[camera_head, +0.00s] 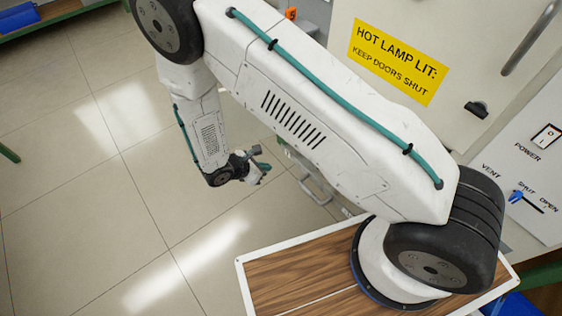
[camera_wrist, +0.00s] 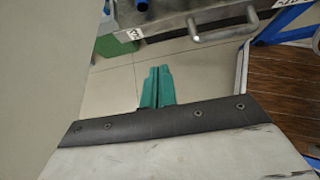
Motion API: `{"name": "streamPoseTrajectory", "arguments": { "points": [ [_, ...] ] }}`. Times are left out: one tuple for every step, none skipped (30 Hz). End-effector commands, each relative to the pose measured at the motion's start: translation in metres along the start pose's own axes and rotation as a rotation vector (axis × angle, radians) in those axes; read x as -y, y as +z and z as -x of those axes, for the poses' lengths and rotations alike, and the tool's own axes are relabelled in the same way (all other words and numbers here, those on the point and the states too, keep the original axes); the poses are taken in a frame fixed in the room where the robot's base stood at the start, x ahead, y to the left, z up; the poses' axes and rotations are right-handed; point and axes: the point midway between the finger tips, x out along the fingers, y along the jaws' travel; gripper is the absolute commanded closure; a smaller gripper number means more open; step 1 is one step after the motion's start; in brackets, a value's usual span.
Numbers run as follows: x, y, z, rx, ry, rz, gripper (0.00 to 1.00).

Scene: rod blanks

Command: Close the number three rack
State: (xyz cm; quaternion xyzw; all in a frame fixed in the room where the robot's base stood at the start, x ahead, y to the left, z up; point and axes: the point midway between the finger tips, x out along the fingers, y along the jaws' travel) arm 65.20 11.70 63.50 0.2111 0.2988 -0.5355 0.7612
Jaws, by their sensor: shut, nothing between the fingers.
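My gripper (camera_head: 260,170) is over the tiled floor at the middle of the head view. In the wrist view its teal fingers (camera_wrist: 157,86) are together with nothing between them. A grey rack front with a silver bar handle (camera_wrist: 195,38) lies ahead of the fingertips at the top of the wrist view, apart from them. This handle seems to be the one right of my gripper in the head view (camera_head: 316,192). A small white label (camera_wrist: 128,35) sits at the left of the front; I cannot read its number. My arm hides most of the racks in the head view.
A cream cabinet with a yellow warning sign (camera_head: 393,62) stands at the upper right. A panel with a power switch (camera_head: 546,136) and vent lever (camera_head: 519,196) is at the right. A blue bin (camera_head: 18,18) is far left. The tiled floor at left is clear.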

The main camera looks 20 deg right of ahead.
Motion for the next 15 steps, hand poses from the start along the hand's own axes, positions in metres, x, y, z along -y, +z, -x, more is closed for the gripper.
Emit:
{"name": "streamPoseTrajectory", "arguments": {
  "points": [
    [0.0,0.001,-0.006,0.0,-0.002,0.002,1.0],
    [0.0,0.001,-0.01,0.001,-0.003,0.002,1.0],
    [0.001,0.001,-0.016,0.001,-0.003,0.002,1.0],
    [0.001,0.001,-0.022,0.001,-0.004,0.004,1.0],
    [0.001,0.001,-0.028,0.001,-0.005,0.002,1.0],
    [0.001,0.002,-0.036,0.002,-0.004,0.002,1.0],
    [0.001,0.001,-0.043,0.002,-0.005,0.003,1.0],
    [0.001,0.002,-0.05,0.002,-0.005,0.003,1.0],
    [0.001,0.002,-0.059,0.002,-0.005,0.002,1.0],
    [0.001,0.002,-0.065,0.002,-0.005,0.002,1.0],
    [0.001,0.002,-0.072,0.002,-0.005,0.002,1.0],
    [0.001,0.001,-0.08,0.002,-0.005,0.002,1.0],
    [0.001,0.002,-0.087,0.002,-0.004,0.002,1.0],
    [0.001,0.002,-0.092,0.002,-0.004,0.001,1.0],
    [0.001,0.001,-0.1,0.002,-0.004,0.003,1.0]
  ]
}}
